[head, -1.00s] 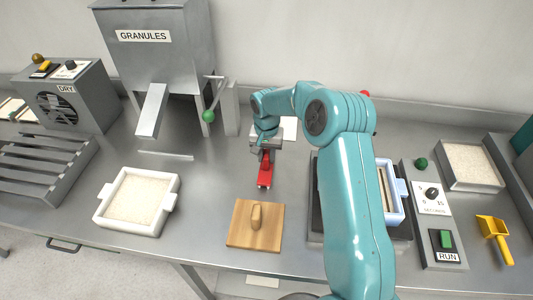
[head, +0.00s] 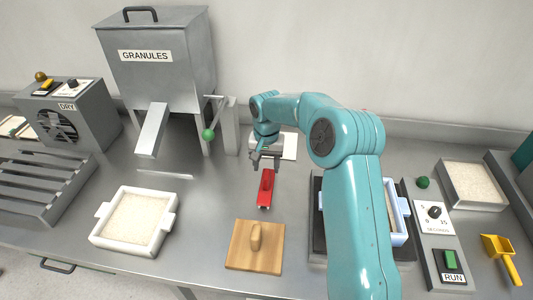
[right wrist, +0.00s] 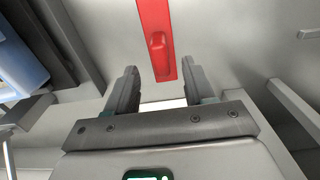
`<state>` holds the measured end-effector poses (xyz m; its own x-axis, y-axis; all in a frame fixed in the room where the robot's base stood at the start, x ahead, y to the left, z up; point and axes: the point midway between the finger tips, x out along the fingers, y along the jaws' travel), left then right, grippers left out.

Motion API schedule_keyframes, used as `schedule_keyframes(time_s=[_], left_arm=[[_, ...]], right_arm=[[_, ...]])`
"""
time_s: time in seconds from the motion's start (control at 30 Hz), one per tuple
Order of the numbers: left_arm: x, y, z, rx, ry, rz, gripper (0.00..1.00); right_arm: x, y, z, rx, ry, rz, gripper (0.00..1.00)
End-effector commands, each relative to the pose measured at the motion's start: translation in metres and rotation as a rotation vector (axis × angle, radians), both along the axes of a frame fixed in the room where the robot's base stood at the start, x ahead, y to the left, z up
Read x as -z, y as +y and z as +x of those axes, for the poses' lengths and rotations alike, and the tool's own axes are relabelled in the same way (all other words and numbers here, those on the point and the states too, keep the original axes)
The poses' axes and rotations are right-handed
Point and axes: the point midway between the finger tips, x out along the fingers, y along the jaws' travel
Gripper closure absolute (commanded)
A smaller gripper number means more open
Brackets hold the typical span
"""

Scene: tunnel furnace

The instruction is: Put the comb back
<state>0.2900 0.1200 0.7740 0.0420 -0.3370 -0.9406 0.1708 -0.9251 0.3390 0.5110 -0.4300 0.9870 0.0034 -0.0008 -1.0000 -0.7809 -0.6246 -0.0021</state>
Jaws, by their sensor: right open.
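The red comb (head: 266,188) lies on the steel bench, behind the wooden board, with a raised red grip along its top. It also shows in the right wrist view (right wrist: 158,45), beyond my fingertips. My right gripper (head: 265,160) is open and empty, just behind and apart from the comb's far end. Its two fingers show spread in the right wrist view (right wrist: 165,85), with nothing between them. My left gripper is not in view.
A wooden board with a knob (head: 254,246) is in front of the comb. A white tray of granules (head: 164,238) stands left and the granules hopper (head: 180,75) behind it. A pale sheet (head: 290,146) lies behind my gripper. My right arm hides part of the blue-white frame (head: 399,210).

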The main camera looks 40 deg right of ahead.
Motion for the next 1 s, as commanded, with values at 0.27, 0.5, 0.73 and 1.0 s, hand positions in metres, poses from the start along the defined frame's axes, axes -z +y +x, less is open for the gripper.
schedule_keyframes(time_s=[0.27,0.5,0.73,1.0], left_arm=[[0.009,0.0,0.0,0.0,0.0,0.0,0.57],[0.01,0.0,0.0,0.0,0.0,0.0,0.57],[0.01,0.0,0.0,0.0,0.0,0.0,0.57],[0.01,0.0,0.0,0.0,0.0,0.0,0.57]], right_arm=[[-0.058,0.0,0.0,0.001,-0.003,-0.001,0.47],[-0.074,0.0,0.0,0.0,0.0,0.0,0.47],[-0.074,0.0,0.0,0.0,0.001,0.001,0.47],[-0.074,0.0,0.0,0.0,0.001,0.001,0.47]])
